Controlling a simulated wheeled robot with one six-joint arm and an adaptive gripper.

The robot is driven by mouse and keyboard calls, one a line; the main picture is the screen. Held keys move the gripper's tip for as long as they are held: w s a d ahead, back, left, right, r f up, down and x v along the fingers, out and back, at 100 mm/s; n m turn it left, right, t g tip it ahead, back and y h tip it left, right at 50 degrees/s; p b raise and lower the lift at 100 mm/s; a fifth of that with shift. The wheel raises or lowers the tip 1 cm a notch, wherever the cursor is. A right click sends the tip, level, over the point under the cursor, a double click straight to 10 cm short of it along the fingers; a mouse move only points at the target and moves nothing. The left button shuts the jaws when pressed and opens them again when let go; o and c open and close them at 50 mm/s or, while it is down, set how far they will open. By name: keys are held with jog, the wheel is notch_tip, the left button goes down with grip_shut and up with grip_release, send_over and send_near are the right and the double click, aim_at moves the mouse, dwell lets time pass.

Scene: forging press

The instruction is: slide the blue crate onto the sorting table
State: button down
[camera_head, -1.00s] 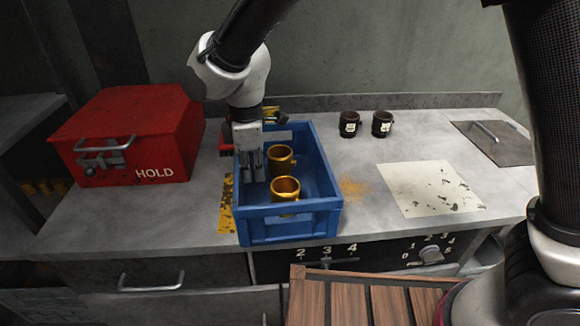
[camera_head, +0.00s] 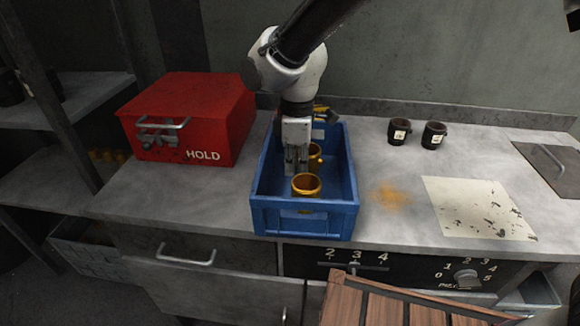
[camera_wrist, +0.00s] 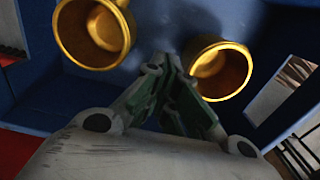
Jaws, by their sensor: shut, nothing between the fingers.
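The blue crate (camera_head: 305,222) stands on the grey metal counter (camera_head: 225,205), to the right of the red box. Two brass mugs stand in it: a front mug (camera_head: 306,185) and a back mug (camera_head: 315,157), partly hidden by my gripper. My gripper (camera_head: 297,168) points down inside the crate, shut and empty. In the wrist view its fingertips (camera_wrist: 165,65) meet between the two mugs, over the blue crate floor. I cannot tell whether the fingers touch a crate wall. I cannot tell which surface is the sorting table.
A red box (camera_head: 190,115) marked HOLD stands left of the crate. Two dark mugs (camera_head: 400,131) (camera_head: 434,135) and a stained pale sheet (camera_head: 478,207) lie to its right. A slatted wooden surface (camera_head: 385,305) is in front, below the counter with its drawer handles and dial.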

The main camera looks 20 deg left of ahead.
notch_tip(320, 180, up, 10)
jog(key=d+r+m, duration=0.2)
jog(key=d+m, duration=0.4)
jog(key=d, duration=1)
jog(key=d+r+m, duration=0.2)
jog(key=d+m, duration=0.5)
jog(key=d, duration=0.9)
jog(key=s+d+r+m+t, duration=0.1)
jog(key=s+d+m+t, duration=0.1)
jog(key=d, duration=0.8)
jog(key=s+d+r+m+t, duration=0.2)
jog(key=s+d+m, duration=0.3)
jog(key=d, duration=0.5)
jog(key=shift+s+r+m, duration=0.2)
jog(key=shift+s+m, duration=0.1)
jog(key=shift+s, duration=0.8)
